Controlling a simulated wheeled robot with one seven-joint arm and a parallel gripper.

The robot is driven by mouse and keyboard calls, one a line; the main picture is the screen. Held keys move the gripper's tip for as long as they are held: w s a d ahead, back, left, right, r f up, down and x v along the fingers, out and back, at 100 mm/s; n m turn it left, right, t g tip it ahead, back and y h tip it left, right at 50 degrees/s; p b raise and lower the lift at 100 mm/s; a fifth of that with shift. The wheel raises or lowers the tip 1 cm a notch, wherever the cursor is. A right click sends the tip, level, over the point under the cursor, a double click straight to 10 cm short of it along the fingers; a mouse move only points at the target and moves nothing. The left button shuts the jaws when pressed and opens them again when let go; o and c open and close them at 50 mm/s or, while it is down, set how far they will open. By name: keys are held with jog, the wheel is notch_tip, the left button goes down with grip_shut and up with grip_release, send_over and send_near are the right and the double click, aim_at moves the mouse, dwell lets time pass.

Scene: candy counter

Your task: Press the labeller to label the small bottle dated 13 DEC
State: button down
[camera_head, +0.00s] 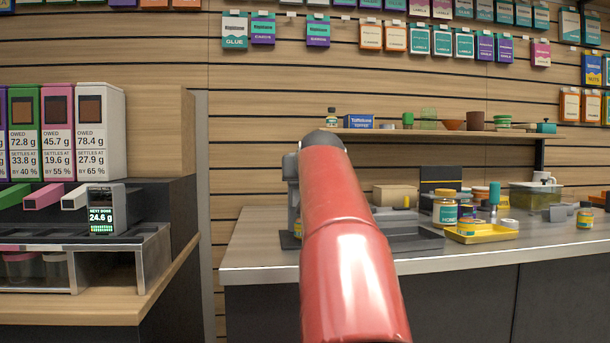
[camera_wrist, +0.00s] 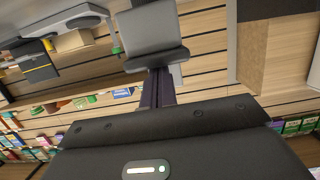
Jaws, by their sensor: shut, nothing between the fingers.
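A grey upright device, which looks like the labeller (camera_head: 291,172), stands on the counter, mostly hidden behind my red arm. In the wrist view a grey block, apparently part of the labeller (camera_wrist: 152,42), is just beyond my gripper (camera_wrist: 157,78). My fingers are dark and shut, with nothing between them; I cannot tell whether they touch the block. In the head view my arm hides the gripper. Small bottles with yellow and teal labels stand by the yellow tray (camera_head: 484,238), at the counter's right (camera_head: 585,218) and on the shelf (camera_head: 332,117). No date is readable.
A larger jar (camera_head: 444,210) stands left of the tray. A cardboard box (camera_head: 396,194) and a dark box (camera_head: 440,176) are behind. A wall shelf (camera_head: 450,133) hangs above the counter. Candy dispensers with a scale display (camera_head: 103,215) stand at the left.

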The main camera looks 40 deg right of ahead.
jog(key=shift+w+f, duration=0.1)
jog(key=shift+f, duration=0.15)
dwell(0.3)
notch_tip(320, 180, up, 5)
jog(key=p, duration=0.4)
jog(key=shift+f, duration=0.1)
jog(key=b+v, duration=0.1)
jog(key=v, duration=0.9)
jog(key=shift+f+b, duration=0.2)
jog(key=shift+b, duration=0.15)
jog(key=s+a+f+n+g+y, duration=0.2)
jog(key=s+a+f+y, duration=0.25)
jog(key=a+f, duration=0.85)
jog(key=s+a+f+n+g+y, duration=0.25)
jog(key=s+a+f, duration=0.25)
jog(key=a+f, duration=0.9)
jog(key=s+f+n+g, duration=0.1)
jog(key=s+f, duration=0.3)
jog(key=f, duration=0.4)
jog(key=s+f+n+g+y, duration=0.1)
jog(key=s+f, duration=0.4)
jog(key=f, duration=0.3)
jog(key=shift+a+f+g, duration=0.2)
jog(key=shift+a+g, duration=0.05)
jog(key=shift+g, duration=0.1)
